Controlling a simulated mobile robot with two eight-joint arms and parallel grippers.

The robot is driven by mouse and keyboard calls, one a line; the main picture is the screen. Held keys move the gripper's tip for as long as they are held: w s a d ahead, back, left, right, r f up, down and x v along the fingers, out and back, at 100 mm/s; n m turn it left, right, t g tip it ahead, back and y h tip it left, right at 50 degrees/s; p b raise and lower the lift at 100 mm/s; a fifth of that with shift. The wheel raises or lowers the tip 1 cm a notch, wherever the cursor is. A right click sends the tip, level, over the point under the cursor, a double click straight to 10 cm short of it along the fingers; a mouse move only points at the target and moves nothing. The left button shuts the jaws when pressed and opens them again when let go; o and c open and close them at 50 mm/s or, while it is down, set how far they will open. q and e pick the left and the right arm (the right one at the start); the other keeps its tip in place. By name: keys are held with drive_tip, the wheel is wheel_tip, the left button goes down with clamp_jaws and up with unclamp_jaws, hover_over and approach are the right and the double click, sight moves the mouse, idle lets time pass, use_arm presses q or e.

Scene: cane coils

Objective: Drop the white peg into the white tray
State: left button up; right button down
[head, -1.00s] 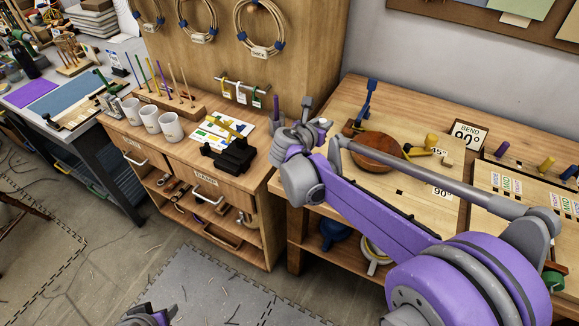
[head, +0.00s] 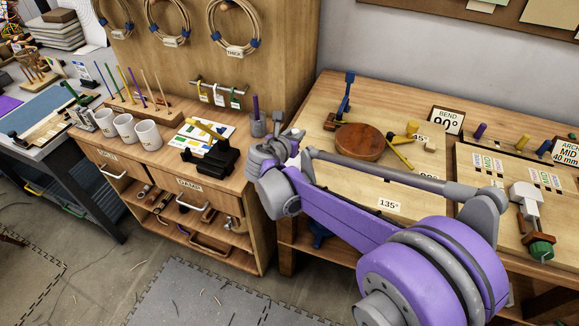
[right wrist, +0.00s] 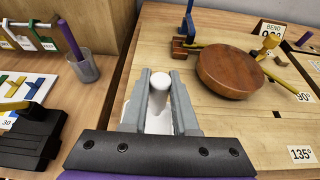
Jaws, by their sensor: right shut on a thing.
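My right gripper (right wrist: 160,84) is shut on the white peg (right wrist: 160,95), whose rounded end shows between the fingers in the right wrist view. In the head view the right gripper (head: 287,140) hangs at the left edge of the wooden bench, with a bit of the white peg (head: 294,148) visible beside it. A white surface (right wrist: 158,124) shows below the peg, between the fingers. It may be the white tray, but the gripper hides most of it and I cannot tell how high the peg is above it. My left gripper is out of view.
A round brown block (head: 360,141) and a blue lever (head: 345,93) stand on the bench to the right. A grey cup with a purple rod (head: 256,124) and a black clamp (head: 212,158) stand on the cabinet to the left. White mugs (head: 148,136) are farther left.

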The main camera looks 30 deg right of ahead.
drive_tip(key=shift+f, duration=0.35)
drive_tip(key=c, duration=0.6)
unclamp_jaws()
drive_tip(key=v, duration=1)
drive_tip(key=shift+s+a+r, duration=0.2)
drive_tip(key=shift+a+r, duration=0.05)
